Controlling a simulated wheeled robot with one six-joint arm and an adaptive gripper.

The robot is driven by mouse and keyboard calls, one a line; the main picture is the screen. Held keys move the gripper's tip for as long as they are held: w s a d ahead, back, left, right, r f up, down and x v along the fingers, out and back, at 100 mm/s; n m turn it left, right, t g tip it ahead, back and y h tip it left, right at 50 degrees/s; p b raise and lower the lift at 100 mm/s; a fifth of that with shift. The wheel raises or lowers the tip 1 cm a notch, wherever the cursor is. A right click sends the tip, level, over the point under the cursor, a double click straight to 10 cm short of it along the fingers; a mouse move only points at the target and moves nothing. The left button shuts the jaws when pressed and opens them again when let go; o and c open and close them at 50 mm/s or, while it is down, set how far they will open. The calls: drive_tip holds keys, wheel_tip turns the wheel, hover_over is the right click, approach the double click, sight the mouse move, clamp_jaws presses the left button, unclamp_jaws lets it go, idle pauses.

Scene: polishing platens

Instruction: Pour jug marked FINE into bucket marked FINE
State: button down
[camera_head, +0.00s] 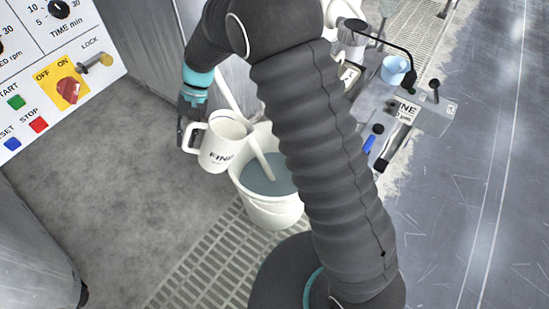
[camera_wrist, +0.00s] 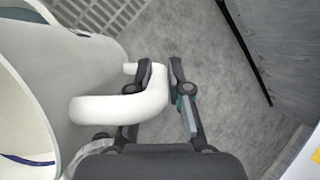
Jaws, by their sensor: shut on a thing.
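The white jug (camera_head: 217,150) marked FINE hangs beside and partly over the left rim of a white bucket (camera_head: 272,215) in the head view. It looks nearly upright, slightly tilted. My gripper (camera_head: 187,128) is at its handle, on the left side. In the wrist view, my gripper (camera_wrist: 161,72) is shut on the jug's white handle (camera_wrist: 115,108); the jug body (camera_wrist: 62,85) fills the left side. The bucket holds grey liquid, with a pale stick leaning in it. No marking on the bucket is readable. My arm hides its right side.
A control panel (camera_head: 50,60) with a red knob and coloured buttons is at upper left. The bucket stands on a floor grating (camera_head: 205,265). Grey floor lies left.

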sight(207, 131)
drive_tip(key=shift+w+d+r+y+b, duration=0.1)
drive_tip(key=shift+d+r+y+b, duration=0.45)
drive_tip(key=shift+b, duration=0.35)
drive_tip(key=shift+w+d+r+y+b, duration=0.1)
drive_tip(key=shift+d+r+y+b, duration=0.25)
drive_tip(key=shift+d+y+b, duration=0.4)
drive_tip(key=shift+n+b, duration=0.3)
drive_tip(key=shift+b, duration=0.05)
drive_tip(key=shift+w+d+f+n+g+y+b, duration=0.1)
drive_tip(key=shift+d+f+n+g+y+b, duration=0.15)
drive_tip(key=shift+d+y+b, duration=0.85)
drive_tip(key=shift+w+d+f+n+g+y+b, duration=0.15)
drive_tip(key=shift+g+y+b, duration=0.15)
drive_tip(key=shift+b, duration=1.55)
drive_tip(key=shift+d+r+g+y+b, duration=0.25)
drive_tip(key=shift+d+r+y+b, duration=0.25)
drive_tip(key=shift+d+y+b, duration=0.4)
idle(2.1)
